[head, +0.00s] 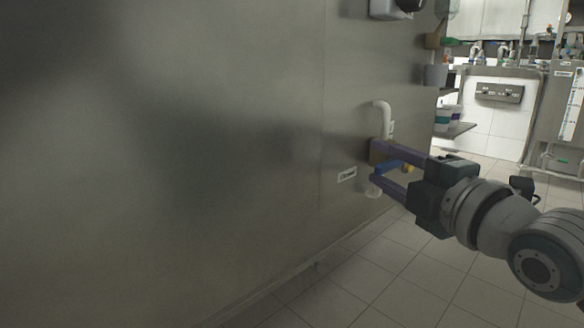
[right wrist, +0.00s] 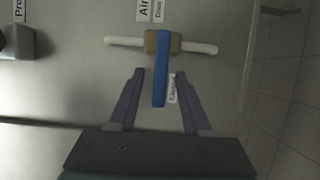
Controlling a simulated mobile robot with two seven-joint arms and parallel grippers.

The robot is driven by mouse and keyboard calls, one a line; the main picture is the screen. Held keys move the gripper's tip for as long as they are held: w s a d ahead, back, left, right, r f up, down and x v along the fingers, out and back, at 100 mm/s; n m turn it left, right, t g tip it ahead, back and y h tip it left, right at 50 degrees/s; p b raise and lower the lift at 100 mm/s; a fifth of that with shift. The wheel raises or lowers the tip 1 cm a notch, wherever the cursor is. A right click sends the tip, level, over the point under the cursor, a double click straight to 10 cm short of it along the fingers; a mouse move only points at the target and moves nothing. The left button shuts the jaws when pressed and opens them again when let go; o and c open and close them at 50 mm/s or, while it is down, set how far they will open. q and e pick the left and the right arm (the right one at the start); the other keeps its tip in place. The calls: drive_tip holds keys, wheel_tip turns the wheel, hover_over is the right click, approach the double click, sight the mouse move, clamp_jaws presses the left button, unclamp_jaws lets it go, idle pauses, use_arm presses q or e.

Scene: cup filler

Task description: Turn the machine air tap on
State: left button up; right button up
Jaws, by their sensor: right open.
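The air tap has a blue lever handle (right wrist: 160,85), a tan valve body (right wrist: 177,42) and a white pipe (right wrist: 198,48) on the wall. The lever stands crosswise to the pipe. In the head view the lever (head: 389,166) is partly hidden by my right gripper (head: 373,168), while the bent white pipe (head: 382,116) shows above it. My right gripper is open at the tap. In the right wrist view its fingertips (right wrist: 159,72) lie either side of the lever, with visible gaps. I cannot tell how deep the lever sits between them. My left gripper is not in view.
The grey metal wall (head: 220,140) fills the left. A small white label (head: 347,174) is beside the tap, and an "Air" label (right wrist: 143,10) shows in the wrist view. A grey container (head: 435,75) is further along the wall. The tiled floor (head: 400,270) below is clear.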

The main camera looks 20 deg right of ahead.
clamp_jaws()
idle(0.3)
idle(1.1)
